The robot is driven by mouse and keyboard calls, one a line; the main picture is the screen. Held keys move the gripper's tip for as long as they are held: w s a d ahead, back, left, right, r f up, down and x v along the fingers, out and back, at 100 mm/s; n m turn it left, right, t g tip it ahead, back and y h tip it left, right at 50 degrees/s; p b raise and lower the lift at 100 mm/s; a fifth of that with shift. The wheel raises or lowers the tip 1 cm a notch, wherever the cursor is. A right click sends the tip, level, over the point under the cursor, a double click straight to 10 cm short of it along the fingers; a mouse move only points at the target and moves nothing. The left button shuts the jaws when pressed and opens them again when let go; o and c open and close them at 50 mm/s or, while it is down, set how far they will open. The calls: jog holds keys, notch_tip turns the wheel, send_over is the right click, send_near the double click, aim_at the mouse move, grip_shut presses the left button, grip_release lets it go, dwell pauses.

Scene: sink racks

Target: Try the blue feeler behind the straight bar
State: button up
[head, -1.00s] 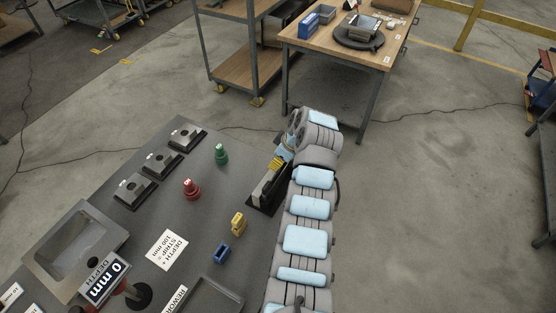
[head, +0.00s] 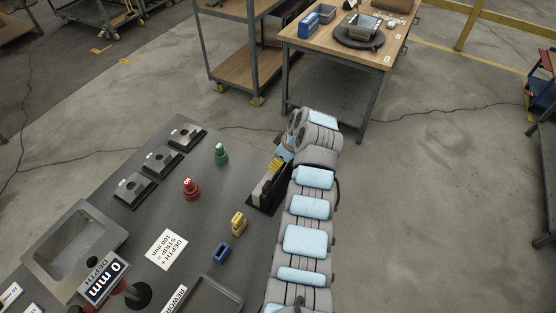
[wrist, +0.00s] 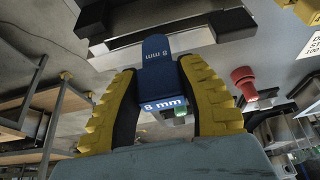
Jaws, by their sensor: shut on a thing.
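My gripper (wrist: 162,105) has yellow ribbed fingers and is shut on the blue feeler (wrist: 157,62), a flat tongue marked "8 mm". In the head view my gripper (head: 279,163) is at the far end of a black fixture with a pale straight bar (head: 264,187), at the table's right edge. In the wrist view the feeler's tip overlaps the long dark fixture and a grey strip (wrist: 112,46) there. I cannot tell whether the tip is behind the bar or touching it.
A yellow block (head: 238,223) and a blue block (head: 222,252) stand near the fixture. Red (head: 191,189) and green (head: 221,154) pieces stand left of it. A grey bin (head: 75,247) and a "0 mm" depth display (head: 104,280) are at left.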

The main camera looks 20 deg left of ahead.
jog(key=shift+r, duration=0.15)
jog(key=shift+r, duration=2.35)
